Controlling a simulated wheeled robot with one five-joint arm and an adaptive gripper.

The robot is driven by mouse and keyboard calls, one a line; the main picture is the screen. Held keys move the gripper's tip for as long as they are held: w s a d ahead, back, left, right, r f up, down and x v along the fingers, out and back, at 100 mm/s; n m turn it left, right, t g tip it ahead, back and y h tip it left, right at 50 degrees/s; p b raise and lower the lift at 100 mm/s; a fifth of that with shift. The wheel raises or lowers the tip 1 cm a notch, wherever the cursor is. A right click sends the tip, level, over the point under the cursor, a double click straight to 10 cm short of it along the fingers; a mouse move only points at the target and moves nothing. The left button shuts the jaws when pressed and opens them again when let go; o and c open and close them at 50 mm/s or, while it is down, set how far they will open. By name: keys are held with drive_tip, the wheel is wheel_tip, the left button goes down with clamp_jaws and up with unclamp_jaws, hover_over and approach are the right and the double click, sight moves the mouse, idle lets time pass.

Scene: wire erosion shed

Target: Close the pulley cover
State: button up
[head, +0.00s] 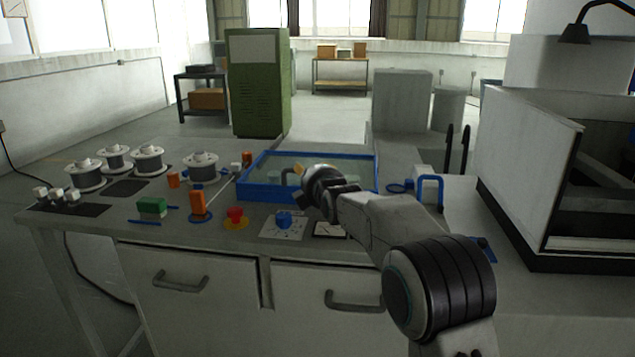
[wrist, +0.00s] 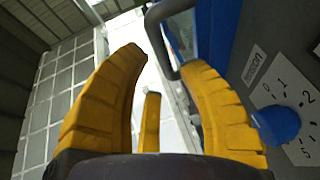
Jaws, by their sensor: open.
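The blue-framed box (head: 247,191) with a see-through panel sits at the back middle of the worktop; it appears to be the pulley cover, and I cannot tell how far it is open. My gripper (head: 297,172) is over its front part. In the wrist view, my gripper (wrist: 165,62) has its yellow fingers spread apart. A dark grey curved handle (wrist: 156,32) rises at the fingertips beside a blue frame part (wrist: 215,35). I cannot tell whether the fingers touch the handle. My arm hides the box's front right part.
A blue knob on a numbered plate (head: 284,221) lies in front of the box, also at right in the wrist view (wrist: 276,124). A red button (head: 235,217), an orange switch (head: 198,205) and several wire spools (head: 200,168) stand left. A large machine housing (head: 525,165) stands right.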

drive_tip(key=v, duration=0.6)
drive_tip(key=shift+s, duration=0.25)
idle(0.3)
